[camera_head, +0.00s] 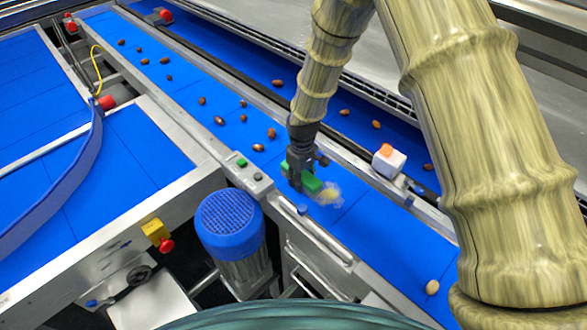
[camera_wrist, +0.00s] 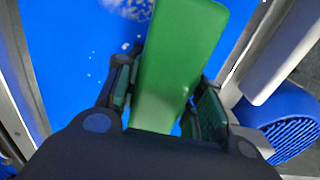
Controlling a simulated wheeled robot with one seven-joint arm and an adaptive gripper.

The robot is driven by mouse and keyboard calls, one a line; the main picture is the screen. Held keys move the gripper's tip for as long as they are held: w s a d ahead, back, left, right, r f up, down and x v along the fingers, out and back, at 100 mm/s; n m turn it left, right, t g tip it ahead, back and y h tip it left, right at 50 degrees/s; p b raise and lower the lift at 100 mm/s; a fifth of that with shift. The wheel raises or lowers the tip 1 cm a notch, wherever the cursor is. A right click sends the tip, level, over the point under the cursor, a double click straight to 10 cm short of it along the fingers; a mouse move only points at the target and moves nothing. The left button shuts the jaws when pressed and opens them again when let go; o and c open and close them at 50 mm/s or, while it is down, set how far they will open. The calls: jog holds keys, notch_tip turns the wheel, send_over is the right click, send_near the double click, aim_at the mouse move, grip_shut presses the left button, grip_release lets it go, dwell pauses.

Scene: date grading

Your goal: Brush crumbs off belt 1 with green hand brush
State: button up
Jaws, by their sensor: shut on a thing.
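The green hand brush (camera_head: 305,179) is in my gripper (camera_head: 298,168), held low over the blue belt (camera_head: 349,212) in the head view. In the wrist view the brush's green body (camera_wrist: 172,70) lies between the two fingers of my gripper (camera_wrist: 160,100), which are shut on it. A pale patch of crumbs (camera_head: 327,193) lies on the belt just right of the brush. In the wrist view crumbs (camera_wrist: 128,8) show beyond the brush, with a few specks to its left. The bristles are hidden, and I cannot tell whether they touch the belt.
Several brown dates (camera_head: 219,120) lie farther up this belt. One pale oval item (camera_head: 432,287) lies near its lower end. A blue motor (camera_head: 230,222) and a button box (camera_head: 248,171) stand at the near side. A white box with an orange top (camera_head: 388,160) sits on the far rail.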

jog(key=shift+s+a+r, duration=0.25)
jog(key=shift+s+a, duration=0.15)
jog(key=shift+a, duration=0.15)
jog(key=r, duration=0.2)
jog(key=s+p, duration=0.1)
jog(key=shift+a+r, duration=0.3)
jog(key=shift+r, duration=0.1)
jog(key=shift+w+a+r+p, duration=0.1)
jog(key=shift+a+r+p, duration=0.1)
jog(key=shift+r+p, duration=0.95)
notch_tip(320, 180, up, 3)
jog(key=shift+d+r+p, duration=0.1)
jog(key=shift+p, duration=0.5)
jog(key=shift+d, duration=0.1)
